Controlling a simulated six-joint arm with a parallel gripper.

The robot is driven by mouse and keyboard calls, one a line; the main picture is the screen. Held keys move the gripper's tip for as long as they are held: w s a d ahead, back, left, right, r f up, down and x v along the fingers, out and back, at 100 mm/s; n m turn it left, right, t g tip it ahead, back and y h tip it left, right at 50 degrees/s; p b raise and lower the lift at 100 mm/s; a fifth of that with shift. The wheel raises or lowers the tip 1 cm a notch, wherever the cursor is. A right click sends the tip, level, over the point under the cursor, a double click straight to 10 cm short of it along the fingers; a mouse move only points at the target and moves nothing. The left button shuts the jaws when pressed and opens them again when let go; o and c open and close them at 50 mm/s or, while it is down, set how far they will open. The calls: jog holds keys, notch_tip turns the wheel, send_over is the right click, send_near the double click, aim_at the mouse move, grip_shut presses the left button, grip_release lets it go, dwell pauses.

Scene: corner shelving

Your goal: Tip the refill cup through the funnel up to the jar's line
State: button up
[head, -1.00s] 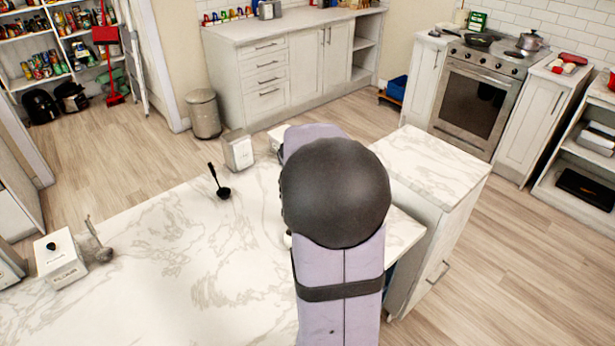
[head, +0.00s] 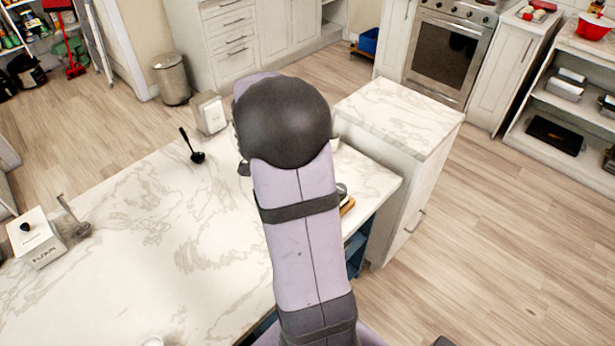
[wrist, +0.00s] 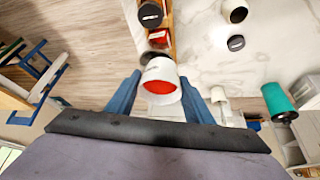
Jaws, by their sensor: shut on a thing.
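My gripper (wrist: 159,98) shows in the wrist view with a blue finger on each side of a white cup (wrist: 156,71). It is shut on this cup, which has red-orange contents (wrist: 160,92) and its open mouth towards the camera. In the head view my arm hides the gripper and the cup. I cannot make out the funnel or the jar's line for certain. A white vessel with a dark opening (wrist: 235,12) stands on the marble counter in the wrist view, beside a round dark item (wrist: 236,43).
A wooden board or tray (wrist: 168,40) with dark-topped items lies at the counter's edge. A teal tapered object (wrist: 277,98) is at the right in the wrist view. A black ladle (head: 196,156), a flour box (head: 36,240) and a white box (head: 209,112) stand left of my arm.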

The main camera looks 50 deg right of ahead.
jog(key=shift+f, duration=0.15)
jog(key=shift+f+b, duration=0.6)
jog(key=shift+f, duration=0.8)
jog(key=shift+r+p, duration=0.3)
jog(key=shift+p, duration=0.8)
jog(key=shift+r+t+y+p, duration=0.15)
jog(key=shift+t+y+p, duration=0.25)
jog(key=shift+p, duration=0.6)
jog(key=y+p, duration=0.2)
jog(key=p, duration=0.3)
jog(key=shift+r+t, duration=0.15)
jog(key=shift+t, duration=0.25)
